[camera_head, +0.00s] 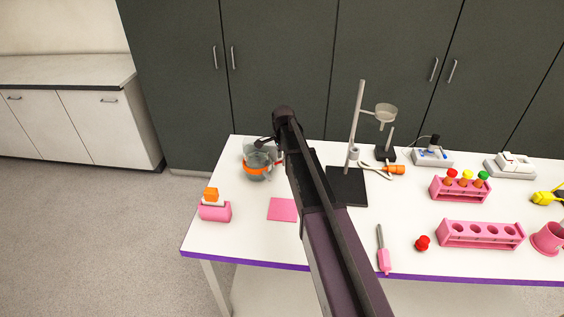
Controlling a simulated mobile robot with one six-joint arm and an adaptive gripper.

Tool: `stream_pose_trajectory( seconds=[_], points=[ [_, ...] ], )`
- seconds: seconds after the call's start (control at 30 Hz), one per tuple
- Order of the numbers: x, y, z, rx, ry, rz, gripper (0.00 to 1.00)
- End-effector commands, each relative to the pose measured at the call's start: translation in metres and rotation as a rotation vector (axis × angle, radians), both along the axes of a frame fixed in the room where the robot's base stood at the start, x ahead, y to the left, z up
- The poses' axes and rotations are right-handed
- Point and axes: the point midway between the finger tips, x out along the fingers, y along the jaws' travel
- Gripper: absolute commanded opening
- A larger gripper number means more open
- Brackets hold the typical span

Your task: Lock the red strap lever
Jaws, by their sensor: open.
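A grey, partly clear vessel (257,175) stands at the back left of the white table, with an orange-red strap (254,171) around it. A small red piece at the strap's right side (280,163) may be the lever; it is too small to tell its position. My arm reaches up from the bottom and bends left at the top. My gripper (262,143) is open, over the vessel's upper right rim. It hides part of the rim. I cannot tell whether it touches the vessel or strap.
Right of my arm stand a retort stand (346,187), pliers (376,170) and pink racks (481,235), one holding capped tubes. Bare table (250,236) shows at front left.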

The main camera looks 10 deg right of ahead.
Motion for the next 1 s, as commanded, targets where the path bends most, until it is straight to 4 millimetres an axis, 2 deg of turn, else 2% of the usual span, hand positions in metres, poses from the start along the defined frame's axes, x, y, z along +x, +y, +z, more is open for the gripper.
stream_pose_trajectory(
  seconds=[0.4,0.43,0.5,0.6,1.0],
  points=[
    [0.0002,0.0001,-0.0026,0.0,0.0,0.0,0.49],
    [0.0002,0.0001,-0.0026,0.0,0.0,0.0,0.46],
    [0.0001,0.0001,-0.0026,0.0,0.0,0.0,0.25],
    [0.0001,0.0001,-0.0027,0.0,0.0,0.0,0.0],
    [0.0008,0.0001,-0.0028,0.0,0.0,0.016,0.0]
  ],
)
